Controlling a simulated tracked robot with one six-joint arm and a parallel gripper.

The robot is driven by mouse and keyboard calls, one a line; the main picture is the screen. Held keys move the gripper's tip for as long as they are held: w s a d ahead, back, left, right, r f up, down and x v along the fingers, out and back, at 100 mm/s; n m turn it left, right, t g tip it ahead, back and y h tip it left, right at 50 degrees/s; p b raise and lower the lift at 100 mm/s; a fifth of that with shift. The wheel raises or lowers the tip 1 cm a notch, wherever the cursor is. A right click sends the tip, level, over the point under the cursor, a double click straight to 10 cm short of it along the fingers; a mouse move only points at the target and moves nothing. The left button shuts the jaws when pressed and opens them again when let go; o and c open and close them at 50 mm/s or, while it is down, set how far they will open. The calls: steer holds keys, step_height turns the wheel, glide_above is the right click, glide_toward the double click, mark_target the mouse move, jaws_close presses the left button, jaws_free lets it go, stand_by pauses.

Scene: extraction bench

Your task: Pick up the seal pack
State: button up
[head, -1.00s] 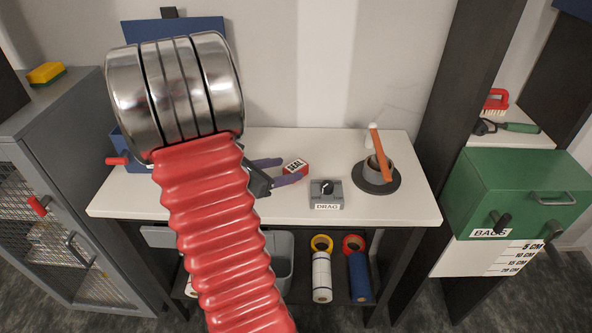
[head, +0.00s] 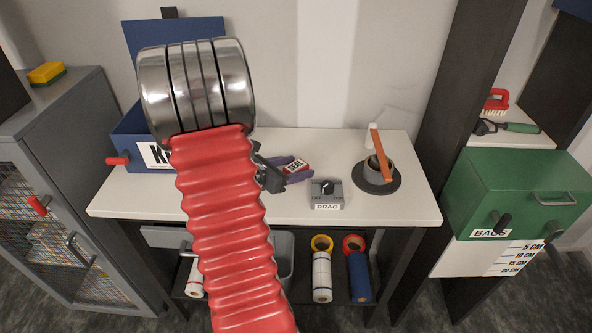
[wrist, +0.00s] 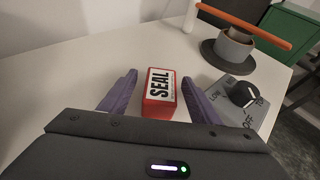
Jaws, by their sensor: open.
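The seal pack (head: 295,167) is a small red box with a white label reading SEAL. It lies on the white bench top, and in the wrist view the seal pack (wrist: 160,93) sits between my two purple fingers. My gripper (head: 291,170) is open, with one finger on either side of the pack. In the wrist view my gripper (wrist: 158,90) shows a gap at the left finger, while the right finger is close to the pack. I cannot tell whether that finger touches it. My red arm sleeve hides part of the bench in the head view.
The grey DRAG dial box (head: 326,194) stands just right of the pack. A blue box (head: 128,140) stands at the left. Bare bench lies in front.

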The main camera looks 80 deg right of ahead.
mark_target(295, 166)
steer(key=shift+c, duration=0.6)
steer(key=c, duration=1.1)
steer(key=shift+c, duration=0.2)
steer(key=shift+r, duration=5.05)
